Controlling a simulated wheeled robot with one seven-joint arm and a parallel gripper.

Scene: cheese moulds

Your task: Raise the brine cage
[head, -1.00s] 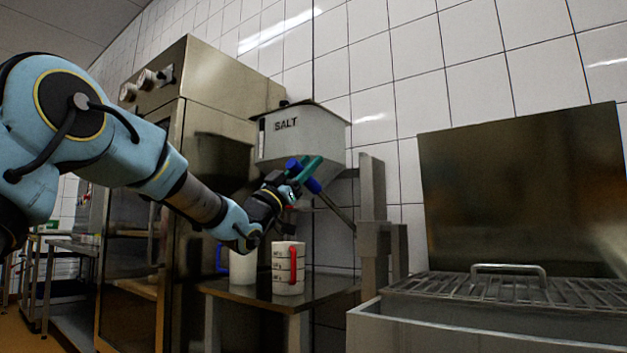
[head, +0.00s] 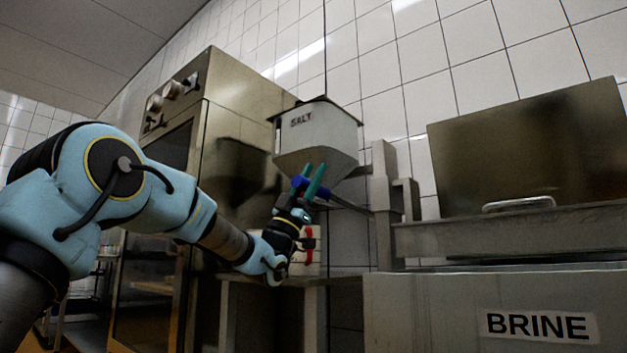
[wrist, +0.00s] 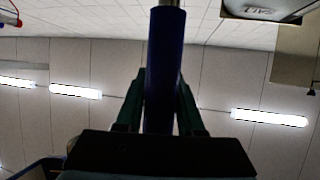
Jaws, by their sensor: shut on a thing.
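My gripper (head: 307,181) is shut on the blue grip (head: 299,183) of a metal lever. In the wrist view the blue grip (wrist: 165,85) stands between the two green fingers. The lever's rod (head: 350,205) slopes down to the right to a grey post (head: 385,200) beside the brine tank (head: 430,310). The brine cage (head: 480,235) shows at the right as a grey, edge-on frame above the tank's rim, with a bent metal handle (head: 520,204) on top. Its grid and the tank's inside are hidden from this low angle.
A salt hopper (head: 316,137) hangs on the wall just behind my gripper. A steel cabinet (head: 235,130) stands behind my arm. A side table (head: 335,280) holds a jug with a red handle (head: 310,245), partly hidden by my arm. A steel panel (head: 530,150) stands behind the tank.

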